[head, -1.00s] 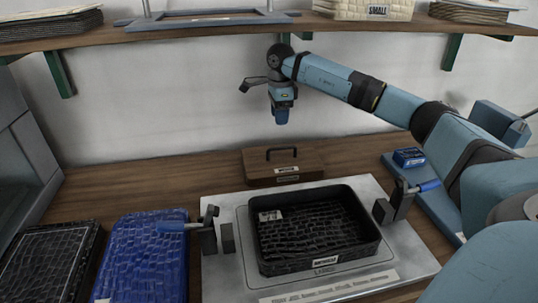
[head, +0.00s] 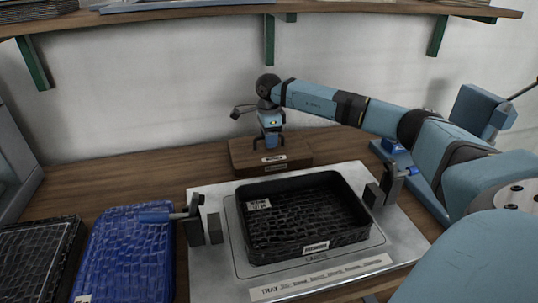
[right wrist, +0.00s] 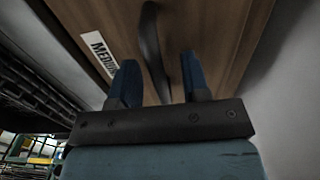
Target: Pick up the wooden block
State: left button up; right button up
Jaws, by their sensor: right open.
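The wooden block (head: 242,158) is a brown box with a dark bar handle on top and a pale label on its front. It stands at the back of the bench behind the metal plate. My right gripper (head: 271,143) points down just over it and hides part of the handle. In the right wrist view, the two blue fingers of the gripper (right wrist: 160,78) are apart, with the dark handle (right wrist: 152,48) running between them. The block's top (right wrist: 222,45) fills the area beyond the fingertips. I see no grip on the handle. My left gripper is not in view.
A black tray (head: 355,238) lies on the metal plate (head: 225,280) between two clamps with blue handles (head: 195,222) (head: 392,182). A blue panel (head: 128,250) and a dark panel (head: 35,255) lie at left. A shelf (head: 200,15) runs above along the wall.

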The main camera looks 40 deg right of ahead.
grip_shut()
jog(key=shift+r, duration=0.1)
dwell(1.3)
